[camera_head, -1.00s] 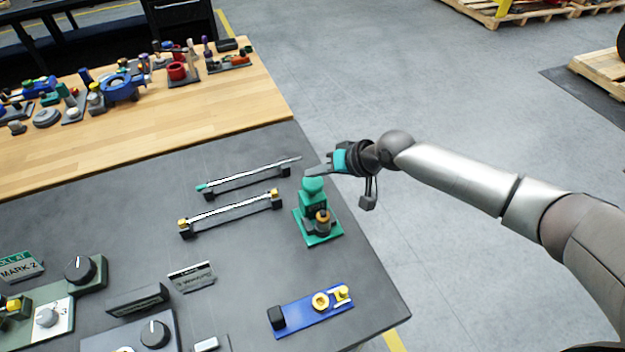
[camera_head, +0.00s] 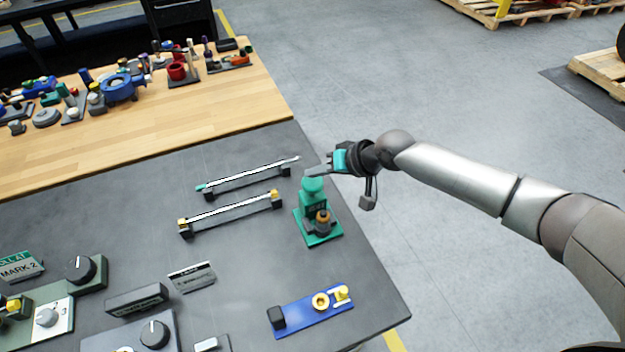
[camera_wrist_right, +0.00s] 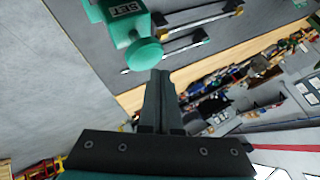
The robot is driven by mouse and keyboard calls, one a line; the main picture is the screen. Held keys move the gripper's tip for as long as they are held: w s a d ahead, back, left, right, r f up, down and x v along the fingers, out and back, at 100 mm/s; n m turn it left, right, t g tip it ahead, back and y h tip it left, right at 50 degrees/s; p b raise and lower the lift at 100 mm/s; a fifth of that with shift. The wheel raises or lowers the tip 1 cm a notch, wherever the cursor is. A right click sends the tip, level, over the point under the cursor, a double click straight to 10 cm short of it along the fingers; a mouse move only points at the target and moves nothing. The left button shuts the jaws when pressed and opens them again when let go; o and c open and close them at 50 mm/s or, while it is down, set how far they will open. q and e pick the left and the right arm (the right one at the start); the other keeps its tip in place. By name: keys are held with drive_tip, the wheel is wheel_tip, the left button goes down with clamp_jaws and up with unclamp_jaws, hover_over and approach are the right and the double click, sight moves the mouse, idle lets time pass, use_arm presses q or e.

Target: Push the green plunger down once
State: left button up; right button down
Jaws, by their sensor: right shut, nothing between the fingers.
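The green plunger (camera_head: 313,185) is the round cap on top of the green valve block (camera_head: 317,222), which stands on the dark table near its right edge. It also shows in the right wrist view as a green disc (camera_wrist_right: 144,54) just beyond the fingertips. My right gripper (camera_head: 309,171) is shut and empty. Its fingertips are at the plunger's top, slightly above it in the head view; I cannot tell whether they touch. In the wrist view the shut fingers (camera_wrist_right: 160,78) end just beside the disc's lower edge. My left gripper is not in view.
Two slim rails (camera_head: 232,212) lie left of the valve. A blue plate with yellow fittings (camera_head: 312,309) lies in front of it. Knob boxes (camera_head: 87,272) stand at the front left. A wooden bench (camera_head: 215,109) with several parts is behind. Open floor lies to the right.

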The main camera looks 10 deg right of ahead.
sight(312, 183)
drive_tip(key=shift+f, duration=0.15)
drive_tip(key=shift+f, duration=0.25)
drive_tip(key=shift+s+f+b, duration=0.1)
drive_tip(key=shift+f+b, duration=0.95)
drive_tip(key=shift+f, duration=0.15)
idle(0.9)
drive_tip(key=shift+r, duration=0.1)
drive_tip(key=shift+r+p, duration=1.45)
wheel_tip(312, 183, up, 5)
drive_tip(key=p, duration=0.5)
drive_tip(key=shift+r, duration=0.15)
